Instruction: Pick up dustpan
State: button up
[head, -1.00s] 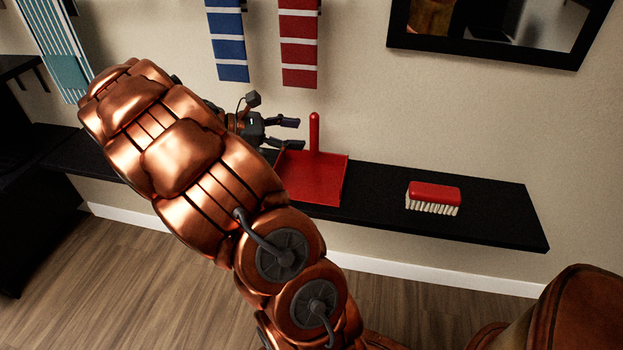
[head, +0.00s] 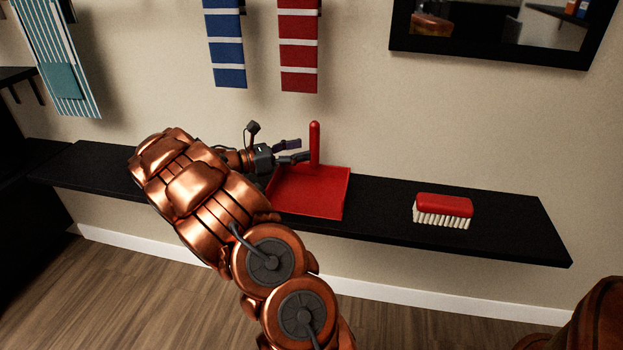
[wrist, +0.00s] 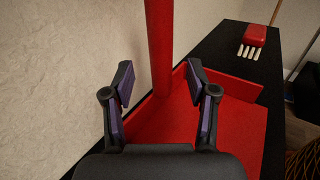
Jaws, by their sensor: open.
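The red dustpan (head: 312,191) lies on the black wall shelf, its handle (head: 315,144) standing upright at the wall side. My gripper (head: 294,151) is open just left of the handle in the head view. In the wrist view the dustpan's pan (wrist: 230,110) lies below and beyond the fingers. The handle (wrist: 159,45) rises ahead, between the lines of the two open fingers (wrist: 158,88). The fingers do not appear closed on it; whether one touches it I cannot tell.
A red brush with white bristles (head: 443,209) lies on the black shelf (head: 520,225) to the right; it also shows in the wrist view (wrist: 255,37). Blue (head: 226,45) and red (head: 299,50) striped towels hang above. A black-framed mirror (head: 490,52) is at upper right.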

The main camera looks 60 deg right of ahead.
aim_at(314, 169)
jog(key=b+x, duration=0.1)
jog(key=x, duration=0.3)
jog(key=shift+s+d+b, duration=0.1)
jog(key=shift+b, duration=0.25)
jog(key=shift+s+d, duration=0.1)
jog(key=shift+d, duration=0.05)
grip_shut()
